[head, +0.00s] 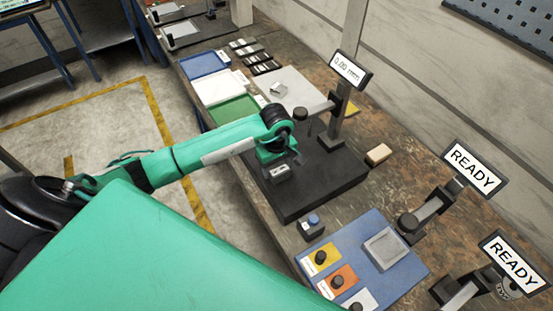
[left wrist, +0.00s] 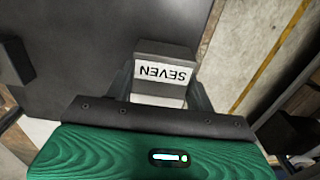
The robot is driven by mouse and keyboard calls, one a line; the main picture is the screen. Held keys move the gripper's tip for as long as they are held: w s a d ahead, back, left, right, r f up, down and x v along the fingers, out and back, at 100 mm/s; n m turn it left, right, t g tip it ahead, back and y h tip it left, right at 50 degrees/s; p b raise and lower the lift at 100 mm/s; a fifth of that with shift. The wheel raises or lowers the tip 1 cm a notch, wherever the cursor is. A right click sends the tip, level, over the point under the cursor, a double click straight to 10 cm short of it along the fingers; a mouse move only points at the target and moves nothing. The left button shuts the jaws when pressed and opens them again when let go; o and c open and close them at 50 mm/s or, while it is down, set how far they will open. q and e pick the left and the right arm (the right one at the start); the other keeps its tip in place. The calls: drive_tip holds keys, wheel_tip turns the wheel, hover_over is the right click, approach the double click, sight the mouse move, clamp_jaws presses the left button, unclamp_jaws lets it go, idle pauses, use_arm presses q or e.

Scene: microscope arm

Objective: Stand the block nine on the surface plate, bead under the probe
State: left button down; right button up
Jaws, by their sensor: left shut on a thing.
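My left gripper (head: 284,164) is shut on a grey block (head: 279,174) over the near left part of the dark surface plate (head: 330,178). In the left wrist view the block (left wrist: 166,55) sits between the two fingers (left wrist: 160,95), and its white label reads SEVEN, upside down. I cannot tell whether the block touches the plate. The probe (head: 309,126) hangs from its stand (head: 336,120) at the back of the plate, beyond the gripper. The readout (head: 350,71) shows 0.00 mm. I see no block labelled nine and cannot make out a bead. My right gripper is out of view.
A shiny metal block (head: 278,89) lies on a pale plate at the back. Several small dark labelled pieces (head: 246,46), a blue tray (head: 204,65) and a green tray (head: 234,109) are farther left. A wooden block (head: 378,154) and a blue panel (head: 350,240) flank the plate.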

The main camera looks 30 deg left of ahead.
use_arm(q)
drive_tip(key=shift+f, duration=1.1)
drive_tip(key=shift+f, duration=0.1)
drive_tip(key=shift+f, duration=0.1)
drive_tip(key=c, duration=0.5)
unclamp_jaws()
